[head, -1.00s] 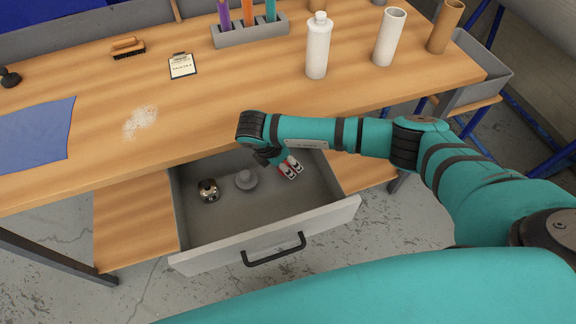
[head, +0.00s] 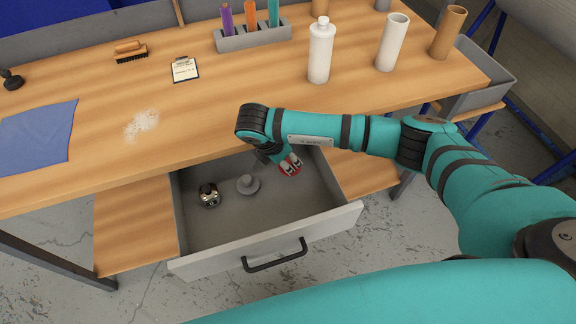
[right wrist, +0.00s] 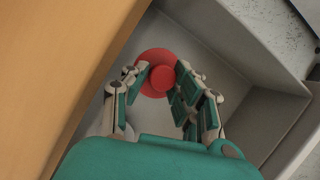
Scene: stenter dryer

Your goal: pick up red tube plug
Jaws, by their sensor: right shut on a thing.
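The red tube plug (right wrist: 155,56) is a round disc with a raised knob, seen in the right wrist view between the fingertips of my right gripper (right wrist: 163,77). The fingers are shut on its knob. In the head view my right gripper (head: 290,163) is at the back right of the open drawer (head: 225,239), with some red showing around its fingers. Whether the plug touches the drawer floor I cannot tell. My left gripper is not in view.
A grey plug (head: 248,185) and a round metal part (head: 209,195) lie in the drawer to the left. The wooden tabletop (head: 200,115) overhangs the drawer's back. A white bottle (head: 320,52) and white tube (head: 391,43) stand on it.

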